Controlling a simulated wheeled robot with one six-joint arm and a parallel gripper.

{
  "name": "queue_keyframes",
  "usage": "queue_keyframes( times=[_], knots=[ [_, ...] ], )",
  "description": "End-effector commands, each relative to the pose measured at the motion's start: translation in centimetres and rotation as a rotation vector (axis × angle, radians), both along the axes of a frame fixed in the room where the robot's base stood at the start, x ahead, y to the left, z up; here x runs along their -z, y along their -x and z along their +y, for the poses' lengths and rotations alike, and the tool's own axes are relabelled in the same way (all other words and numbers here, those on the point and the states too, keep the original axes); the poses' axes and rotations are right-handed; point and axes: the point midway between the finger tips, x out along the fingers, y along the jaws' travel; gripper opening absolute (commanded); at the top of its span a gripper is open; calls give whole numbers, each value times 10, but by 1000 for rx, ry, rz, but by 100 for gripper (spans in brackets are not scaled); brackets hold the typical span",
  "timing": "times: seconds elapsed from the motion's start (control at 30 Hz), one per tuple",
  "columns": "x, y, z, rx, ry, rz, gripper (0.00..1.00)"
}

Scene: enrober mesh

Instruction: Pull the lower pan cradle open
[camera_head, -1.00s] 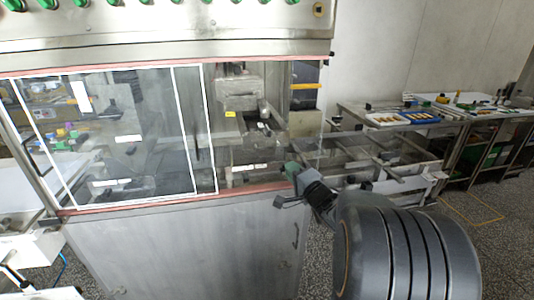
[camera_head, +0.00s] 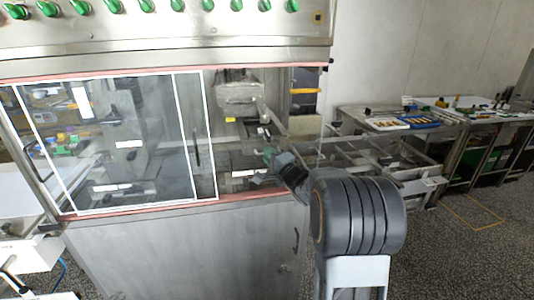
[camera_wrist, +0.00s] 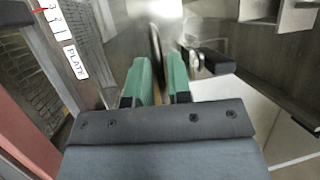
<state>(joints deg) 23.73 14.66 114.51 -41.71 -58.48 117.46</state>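My gripper (camera_head: 268,154) is inside the right opening of the steel enrober, low down. A dark upright bar (camera_wrist: 155,45) lies just beyond the fingertips. A black handle-like grip (camera_wrist: 210,62) on a shiny metal part lies right of the fingers, apart from them. I cannot tell for certain which of these parts belongs to the lower pan cradle. My arm hides part of the opening in the head view.
A clear sliding door with white frame (camera_head: 130,145) covers the enrober's left side. A label plate (camera_wrist: 77,63) is left of the gripper. A conveyor frame (camera_head: 375,158) extends right. A bench with trays (camera_head: 385,123) stands behind. Speckled floor (camera_head: 465,245) is open at right.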

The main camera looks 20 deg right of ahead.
Motion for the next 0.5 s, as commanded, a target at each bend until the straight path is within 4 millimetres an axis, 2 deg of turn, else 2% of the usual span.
queue_keyframes(
  times=[0.2, 0.5],
  knots=[
    [-2, -12, 3, -1, 0, 0, 19],
    [-2, -13, 3, 0, 0, 0, 19]
  ],
)
